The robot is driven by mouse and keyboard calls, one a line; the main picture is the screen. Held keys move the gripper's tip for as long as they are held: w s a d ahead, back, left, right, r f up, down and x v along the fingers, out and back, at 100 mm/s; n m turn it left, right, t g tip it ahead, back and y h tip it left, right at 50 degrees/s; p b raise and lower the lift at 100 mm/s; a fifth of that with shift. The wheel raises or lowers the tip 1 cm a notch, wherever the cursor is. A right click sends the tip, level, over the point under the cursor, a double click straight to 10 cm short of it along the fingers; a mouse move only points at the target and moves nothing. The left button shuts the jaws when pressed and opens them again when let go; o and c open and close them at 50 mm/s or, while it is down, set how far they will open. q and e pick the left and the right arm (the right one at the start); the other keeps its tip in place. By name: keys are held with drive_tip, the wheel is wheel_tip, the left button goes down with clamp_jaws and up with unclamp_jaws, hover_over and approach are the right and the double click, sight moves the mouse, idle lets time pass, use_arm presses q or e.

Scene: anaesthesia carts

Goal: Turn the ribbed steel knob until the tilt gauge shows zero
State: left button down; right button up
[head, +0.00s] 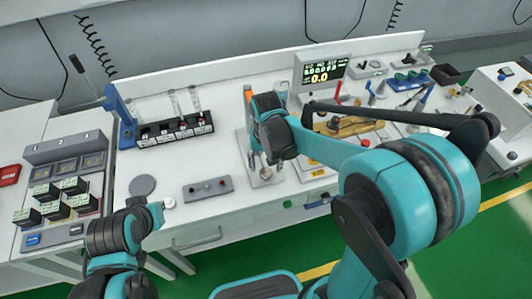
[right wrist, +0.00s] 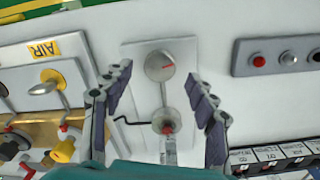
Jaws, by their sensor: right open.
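A round steel knob (right wrist: 160,66) with a red mark sits on a pale plate (right wrist: 133,62) in the right wrist view. A thin stem runs from it to a small red-tipped fitting (right wrist: 166,127) and a clear tube. My right gripper (right wrist: 157,75) is open, its fingers on either side of the knob and apart from it. In the head view the right gripper (head: 267,165) is over the same plate, partly hiding it. A display (head: 324,72) shows a large 0.0; I cannot tell whether it is the tilt gauge.
A grey box with buttons (head: 207,188) lies left of the plate. To the right are a brass-coloured part (head: 345,126), a red knob (head: 365,142) and levers. An AIR label (right wrist: 43,49) shows nearby.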

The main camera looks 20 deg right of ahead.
sight(266, 172)
wheel_tip(266, 172, up, 9)
idle(0.3)
idle(0.4)
drive_tip(key=s+d+n+t, duration=0.1)
drive_tip(key=s+d+t, duration=0.1)
drive_tip(key=s, duration=0.3)
drive_tip(key=s+d+n+t, duration=0.2)
drive_tip(key=s+t, duration=0.3)
drive_tip(key=shift+s+d+f, duration=0.35)
drive_tip(key=shift+s+d, duration=0.05)
idle(0.9)
